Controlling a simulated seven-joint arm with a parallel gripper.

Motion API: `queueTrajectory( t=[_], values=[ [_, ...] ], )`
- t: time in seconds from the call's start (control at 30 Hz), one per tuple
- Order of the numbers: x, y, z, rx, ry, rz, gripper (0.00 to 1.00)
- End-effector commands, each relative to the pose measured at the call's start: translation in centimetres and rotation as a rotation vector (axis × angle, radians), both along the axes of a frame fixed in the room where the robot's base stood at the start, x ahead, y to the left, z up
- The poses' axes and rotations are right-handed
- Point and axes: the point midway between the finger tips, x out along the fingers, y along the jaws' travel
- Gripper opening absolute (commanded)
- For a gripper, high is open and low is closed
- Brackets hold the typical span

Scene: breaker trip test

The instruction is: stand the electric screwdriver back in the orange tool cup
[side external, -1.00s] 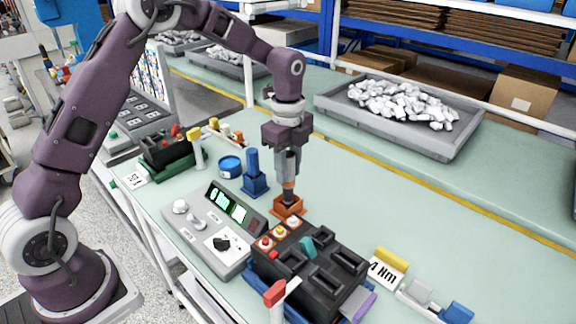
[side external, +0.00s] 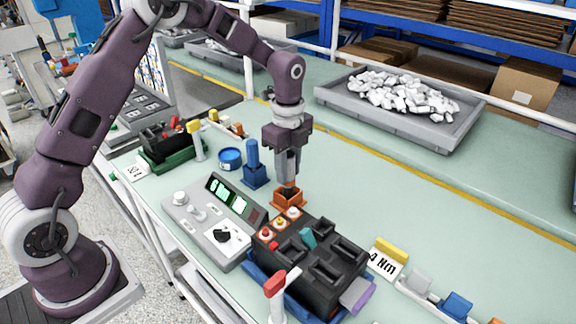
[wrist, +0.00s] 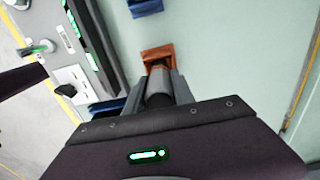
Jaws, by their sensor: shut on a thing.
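A blue holder with an upright blue post (side external: 253,168) stands just left of the cup. The grey console (side external: 212,222) and the black breaker block (side external: 312,258) are close in front. A grey tray of white parts (side external: 398,110) sits at the back. The bench right of the cup is clear.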

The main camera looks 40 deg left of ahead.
Motion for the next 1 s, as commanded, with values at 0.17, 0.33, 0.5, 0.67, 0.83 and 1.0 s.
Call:
queueTrajectory(
  t=[0.17,0.33,0.5,0.67,0.83,1.0],
  values=[
    [0.0,0.0,-0.4,0.000,-0.001,0.000,0.00],
    [0.0,0.0,-0.9,0.000,0.000,0.000,0.00],
    [0.0,0.0,-1.2,0.000,0.000,-0.001,0.34],
    [0.0,0.0,-1.2,0.000,0.000,0.000,0.56],
    [0.0,0.0,-1.2,0.000,0.000,0.000,0.56],
    [0.1,0.0,0.2,0.000,-0.004,0.000,0.56]
  ],
)
